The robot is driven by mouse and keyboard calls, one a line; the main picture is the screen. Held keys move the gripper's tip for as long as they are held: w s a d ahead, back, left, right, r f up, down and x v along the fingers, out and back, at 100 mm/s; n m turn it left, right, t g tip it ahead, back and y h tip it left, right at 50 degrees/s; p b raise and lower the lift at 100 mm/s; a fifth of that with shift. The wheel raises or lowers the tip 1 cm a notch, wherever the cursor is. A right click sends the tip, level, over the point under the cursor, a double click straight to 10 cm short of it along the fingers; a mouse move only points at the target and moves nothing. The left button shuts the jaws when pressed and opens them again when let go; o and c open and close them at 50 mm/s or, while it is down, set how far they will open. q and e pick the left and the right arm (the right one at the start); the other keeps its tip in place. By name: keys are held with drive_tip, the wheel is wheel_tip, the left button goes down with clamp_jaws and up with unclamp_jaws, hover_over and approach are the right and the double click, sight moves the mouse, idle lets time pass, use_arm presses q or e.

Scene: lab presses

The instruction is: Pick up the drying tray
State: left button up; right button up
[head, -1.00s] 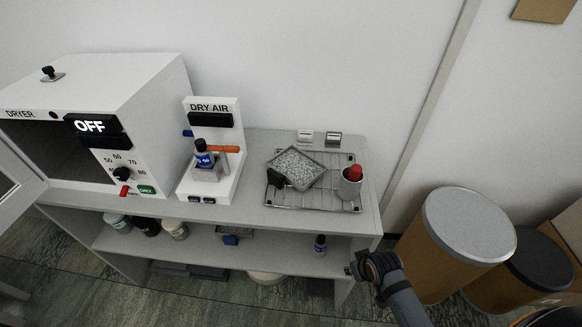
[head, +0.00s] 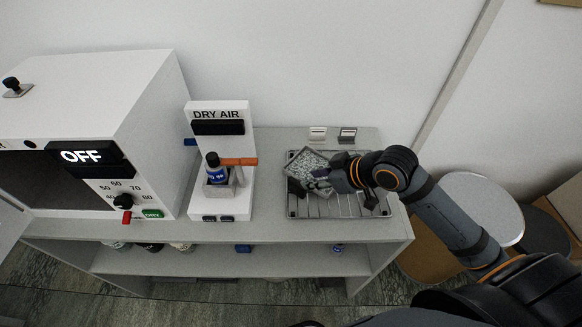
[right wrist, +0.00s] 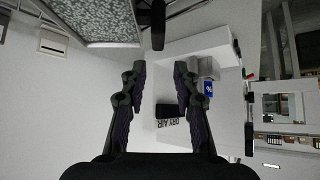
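The drying tray (head: 302,163) is a shallow, square metal tray with a grey speckled filling and a dark handle. My right gripper (head: 322,180) is at the tray's front right side in the head view. In the wrist view its fingers (right wrist: 160,78) are apart with nothing between them. The gripper partly covers the tray in the head view. My left gripper is not in view.
The DRY AIR stand (head: 222,120) holds a blue bottle (head: 216,172) left of the rack. The white dryer (head: 110,85) reads OFF. Bare shelf top lies before the rack.

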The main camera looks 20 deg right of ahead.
sight(298, 183)
drive_tip(key=x, duration=0.3)
drive_tip(key=shift+f+b, duration=0.35)
drive_tip(key=shift+b, duration=0.05)
drive_tip(key=shift+w+f, duration=0.15)
drive_tip(key=shift+f, duration=0.3)
drive_tip(key=p+x, duration=0.1)
drive_tip(key=x, duration=0.3)
drive_tip(key=shift+w+a+f, duration=0.1)
drive_tip(key=shift+w+f, duration=0.1)
drive_tip(key=shift+f, duration=0.1)
drive_tip(key=shift+w+f, duration=0.1)
drive_tip(key=shift+f, duration=0.05)
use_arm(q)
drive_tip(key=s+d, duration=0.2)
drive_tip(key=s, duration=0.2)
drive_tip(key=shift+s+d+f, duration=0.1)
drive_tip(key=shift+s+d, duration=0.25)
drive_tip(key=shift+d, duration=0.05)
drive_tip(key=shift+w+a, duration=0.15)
use_arm(e)
clamp_jaws()
